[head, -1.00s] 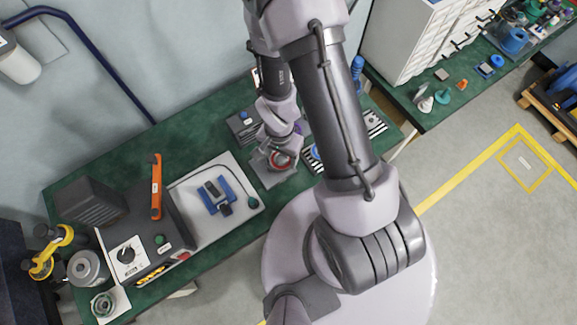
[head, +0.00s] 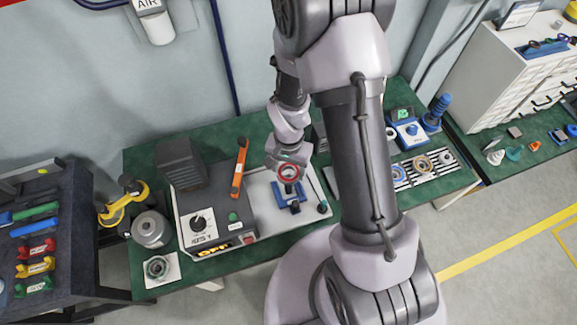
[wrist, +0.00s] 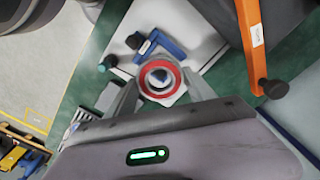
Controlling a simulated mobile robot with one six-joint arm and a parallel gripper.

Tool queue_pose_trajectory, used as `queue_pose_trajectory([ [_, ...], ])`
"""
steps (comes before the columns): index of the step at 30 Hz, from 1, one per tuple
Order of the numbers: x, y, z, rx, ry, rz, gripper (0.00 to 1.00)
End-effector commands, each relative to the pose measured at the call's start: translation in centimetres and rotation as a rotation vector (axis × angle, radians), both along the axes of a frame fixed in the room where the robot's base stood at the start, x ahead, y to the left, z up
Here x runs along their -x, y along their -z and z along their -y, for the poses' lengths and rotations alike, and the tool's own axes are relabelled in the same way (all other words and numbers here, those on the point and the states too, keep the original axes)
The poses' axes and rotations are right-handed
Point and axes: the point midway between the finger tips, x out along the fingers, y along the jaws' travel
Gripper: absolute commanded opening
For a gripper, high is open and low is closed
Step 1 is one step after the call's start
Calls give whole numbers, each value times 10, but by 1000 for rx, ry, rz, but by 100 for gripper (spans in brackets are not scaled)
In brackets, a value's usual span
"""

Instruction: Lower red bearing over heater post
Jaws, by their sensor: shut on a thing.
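The red bearing (head: 288,174), a red ring with a pale inner ring, is in my gripper (head: 287,170). In the wrist view the two fingers of my gripper (wrist: 161,84) close on either side of the red bearing (wrist: 173,91). My gripper holds it above the light plate of the heater unit, over or just behind a blue fixture (head: 284,190) with black parts. The blue fixture also shows in the wrist view (wrist: 172,48), beyond the ring. Something blue shows through the bearing's hole. I cannot make out the heater post clearly or tell the height gap.
A striped rack (head: 421,170) with rings lies farther right. A tool rack (head: 40,240) stands far left.

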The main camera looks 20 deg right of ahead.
Motion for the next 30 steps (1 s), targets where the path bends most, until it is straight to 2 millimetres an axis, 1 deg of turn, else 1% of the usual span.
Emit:
queue_pose_trajectory([
  [1,0,4,0,0,0,0,6],
  [2,0,5,0,0,0,0,6],
  [14,0,4,0,0,1,0,6],
  [30,0,31,0,0,1,0,6],
])
